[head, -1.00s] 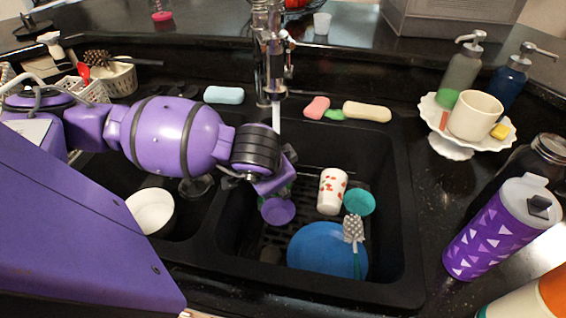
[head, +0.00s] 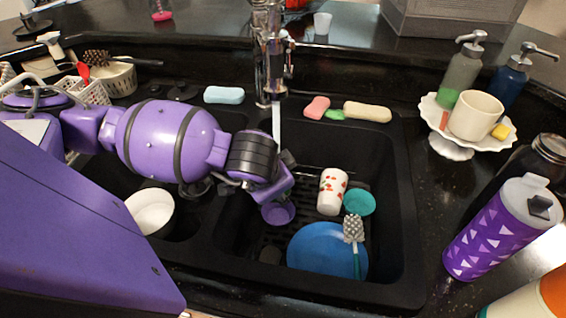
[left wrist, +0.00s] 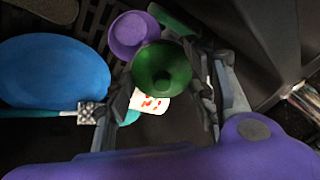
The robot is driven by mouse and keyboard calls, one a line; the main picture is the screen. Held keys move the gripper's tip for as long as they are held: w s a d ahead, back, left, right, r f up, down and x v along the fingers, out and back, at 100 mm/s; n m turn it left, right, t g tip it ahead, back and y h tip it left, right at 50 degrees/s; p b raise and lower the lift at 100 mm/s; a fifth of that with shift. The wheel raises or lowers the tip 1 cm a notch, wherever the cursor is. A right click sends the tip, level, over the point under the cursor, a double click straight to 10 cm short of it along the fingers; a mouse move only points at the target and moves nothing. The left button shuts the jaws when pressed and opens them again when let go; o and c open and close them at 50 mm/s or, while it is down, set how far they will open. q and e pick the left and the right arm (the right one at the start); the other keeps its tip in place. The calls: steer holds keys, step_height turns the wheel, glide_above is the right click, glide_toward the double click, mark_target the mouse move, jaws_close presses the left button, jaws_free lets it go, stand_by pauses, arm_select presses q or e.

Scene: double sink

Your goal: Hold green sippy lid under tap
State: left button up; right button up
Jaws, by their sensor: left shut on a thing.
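The green sippy lid (left wrist: 163,68) is a round, dark green piece between the two fingers of my left gripper (left wrist: 165,75) in the left wrist view. The gripper is shut on it. In the head view my left gripper (head: 280,182) is over the right basin and hides the lid. The tap (head: 270,60) stands behind the basin, and a pale stream (head: 276,122) comes down from its spout, passing out of sight near my wrist. I cannot tell whether water touches the lid. My right gripper is not in view.
Below in the right basin (head: 398,220) are a purple cup (head: 279,213), a white cup with red marks (head: 332,190), a teal cup (head: 359,201), a blue plate (head: 318,250) and a brush (head: 354,232). A white bowl (head: 152,210) is in the left basin. Sponges (head: 366,111) lie along the back ledge.

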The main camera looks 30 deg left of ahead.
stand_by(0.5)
arm_select(q)
steer(key=s+d+r+p, duration=0.1)
steer(key=s+r+p, duration=0.1)
steer(key=s+r, duration=0.2)
steer(key=shift+s+d, duration=0.35)
steer(key=shift+d, duration=0.05)
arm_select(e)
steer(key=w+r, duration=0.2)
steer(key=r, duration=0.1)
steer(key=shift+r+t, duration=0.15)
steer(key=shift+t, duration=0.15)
